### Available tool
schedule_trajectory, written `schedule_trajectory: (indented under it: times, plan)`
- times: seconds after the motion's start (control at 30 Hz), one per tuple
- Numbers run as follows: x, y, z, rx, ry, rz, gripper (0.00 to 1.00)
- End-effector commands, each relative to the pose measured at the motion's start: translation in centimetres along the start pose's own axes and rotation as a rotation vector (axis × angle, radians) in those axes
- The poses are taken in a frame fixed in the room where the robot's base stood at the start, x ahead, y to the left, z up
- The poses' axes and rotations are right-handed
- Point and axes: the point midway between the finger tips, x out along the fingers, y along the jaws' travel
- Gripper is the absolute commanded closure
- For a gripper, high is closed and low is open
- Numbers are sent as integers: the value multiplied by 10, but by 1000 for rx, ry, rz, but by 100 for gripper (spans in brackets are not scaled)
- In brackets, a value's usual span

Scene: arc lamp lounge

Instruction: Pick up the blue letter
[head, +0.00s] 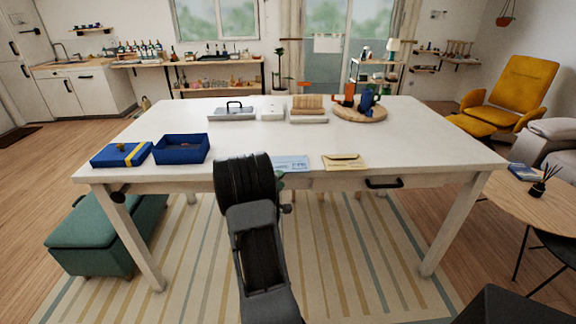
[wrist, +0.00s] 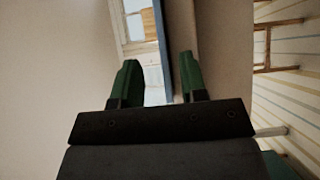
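The blue letter (head: 291,163) is pale blue and lies at the table's front edge, partly hidden behind my arm in the head view. In the wrist view the letter (wrist: 162,40) shows edge-on as a thin blue strip. My gripper (wrist: 158,60) is open, with one green finger on each side of the strip's line. The strip is closer to the right finger, with a wider gap to the left one. I cannot tell whether either finger touches it. In the head view only a bit of green finger shows beside my arm.
The white table (head: 400,140) also bears a yellow envelope (head: 344,163) right of the letter, an open blue box (head: 182,149) and a yellow-ribboned blue box (head: 122,155) at left. A round wooden tray (head: 360,114) stands farther back. The table's middle is clear.

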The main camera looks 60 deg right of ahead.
Motion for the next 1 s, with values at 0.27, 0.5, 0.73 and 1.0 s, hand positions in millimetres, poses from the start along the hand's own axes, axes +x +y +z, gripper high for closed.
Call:
schedule_trajectory:
  times: [0.27, 0.5, 0.73, 1.0]
  plan:
    - [36, -1, 0, 0, -1, 0, 61]
    - [44, -2, 0, 0, 0, -1, 61]
    - [44, -2, 0, 0, 1, -1, 70]
    - [44, -1, 0, 0, 1, -1, 96]
